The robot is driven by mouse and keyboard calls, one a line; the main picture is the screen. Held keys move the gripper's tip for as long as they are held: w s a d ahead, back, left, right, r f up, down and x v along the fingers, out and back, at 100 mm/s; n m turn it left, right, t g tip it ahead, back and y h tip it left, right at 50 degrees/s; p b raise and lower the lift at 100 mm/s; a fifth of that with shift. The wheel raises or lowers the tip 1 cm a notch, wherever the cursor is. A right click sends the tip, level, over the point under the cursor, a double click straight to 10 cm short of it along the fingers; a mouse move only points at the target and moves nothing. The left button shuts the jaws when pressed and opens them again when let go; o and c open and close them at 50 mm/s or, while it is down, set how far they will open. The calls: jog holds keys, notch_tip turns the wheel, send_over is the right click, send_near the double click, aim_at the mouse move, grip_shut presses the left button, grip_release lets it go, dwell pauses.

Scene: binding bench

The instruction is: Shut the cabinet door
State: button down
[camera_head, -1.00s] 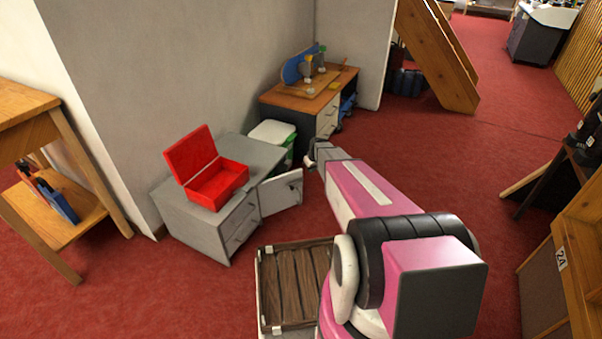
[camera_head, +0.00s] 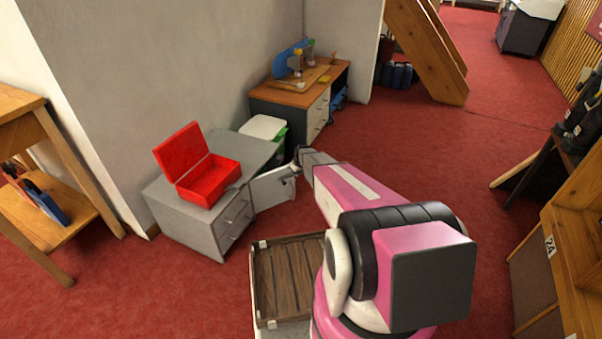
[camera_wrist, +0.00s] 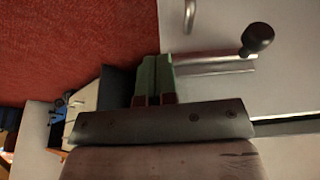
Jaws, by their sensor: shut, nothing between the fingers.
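The grey cabinet (camera_head: 192,226) stands against the wall at the left of the head view. Its door (camera_head: 270,188) stands open, swung out to the right of the drawers. My gripper (camera_head: 298,155) is at the door's outer end, close to its free edge; whether it touches cannot be told. In the wrist view, my gripper's fingers (camera_wrist: 153,77) are shut together and empty. The door's pale panel (camera_wrist: 290,60) fills the right there, with a dark round knob (camera_wrist: 257,38) and a metal bar handle (camera_wrist: 215,55) beside the fingers.
An open red box (camera_head: 210,180) sits on the cabinet top. A white-and-green bin (camera_head: 264,128) stands behind the door, and a wooden-topped desk (camera_head: 300,95) is farther back. A wooden slatted tray (camera_head: 290,280) is in front.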

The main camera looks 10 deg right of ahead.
jog(key=shift+w+a+f, duration=0.1)
jog(key=shift+w+a, duration=0.15)
jog(key=shift+w, duration=0.45)
jog(key=w+a+n, duration=0.3)
jog(key=w+a, duration=0.2)
jog(key=w, duration=0.4)
jog(key=shift+g+y, duration=0.3)
jog(key=shift+y, duration=0.1)
